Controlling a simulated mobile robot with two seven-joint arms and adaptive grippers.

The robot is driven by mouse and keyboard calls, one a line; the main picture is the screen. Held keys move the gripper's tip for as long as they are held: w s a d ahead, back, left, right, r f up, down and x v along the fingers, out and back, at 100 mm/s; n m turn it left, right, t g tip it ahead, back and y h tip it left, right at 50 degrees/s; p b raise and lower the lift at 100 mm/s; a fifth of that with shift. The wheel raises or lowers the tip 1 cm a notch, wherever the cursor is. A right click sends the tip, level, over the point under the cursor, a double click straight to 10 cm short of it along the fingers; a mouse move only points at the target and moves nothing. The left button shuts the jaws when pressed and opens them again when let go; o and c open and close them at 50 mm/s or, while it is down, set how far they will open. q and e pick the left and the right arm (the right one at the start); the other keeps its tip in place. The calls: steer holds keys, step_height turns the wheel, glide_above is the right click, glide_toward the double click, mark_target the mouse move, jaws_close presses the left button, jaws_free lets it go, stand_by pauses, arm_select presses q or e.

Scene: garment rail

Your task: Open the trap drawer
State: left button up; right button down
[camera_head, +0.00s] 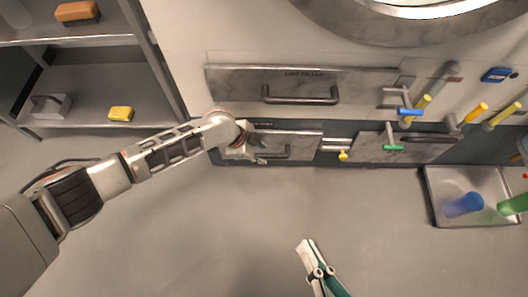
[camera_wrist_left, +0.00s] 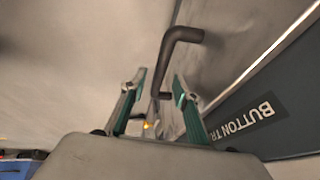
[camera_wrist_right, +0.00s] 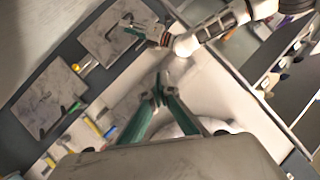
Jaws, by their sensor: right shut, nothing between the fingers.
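The trap drawer (camera_head: 308,143) is a grey marbled front low on the machine, below the lint filter drawer. In the left wrist view, a dark panel labelled "BUTTON TR" (camera_wrist_left: 255,115), its end cut off, runs beside it. Its dark bar handle (camera_wrist_left: 185,36) reaches between the fingers of my left gripper (camera_wrist_left: 158,86), which are apart on either side of it; contact is unclear. In the head view my left gripper (camera_head: 262,158) covers the drawer's left part. My right gripper (camera_head: 306,246) is shut and empty, above the open floor; its tips meet in its wrist view (camera_wrist_right: 160,88).
The lint filter drawer (camera_head: 345,80) with its bar handle sits above, shut. Several coloured-handled levers (camera_head: 410,112) project at the right. A grey tray (camera_head: 432,190) holds a blue cup (camera_head: 463,205). Shelves (camera_head: 95,70) stand at the left. The floor (camera_head: 220,230) is clear.

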arm_select(q)
steer(key=shift+s+b+x, duration=0.2)
steer(key=shift+b+x, duration=0.2)
steer(key=shift+x, duration=0.75)
steer(key=shift+w+d+f, duration=0.1)
steer(key=shift+w, duration=0.1)
arm_select(e)
steer(key=shift+a+m, duration=0.5)
steer(key=shift+m, duration=0.5)
steer(key=shift+r, duration=0.1)
arm_select(q)
jaws_close()
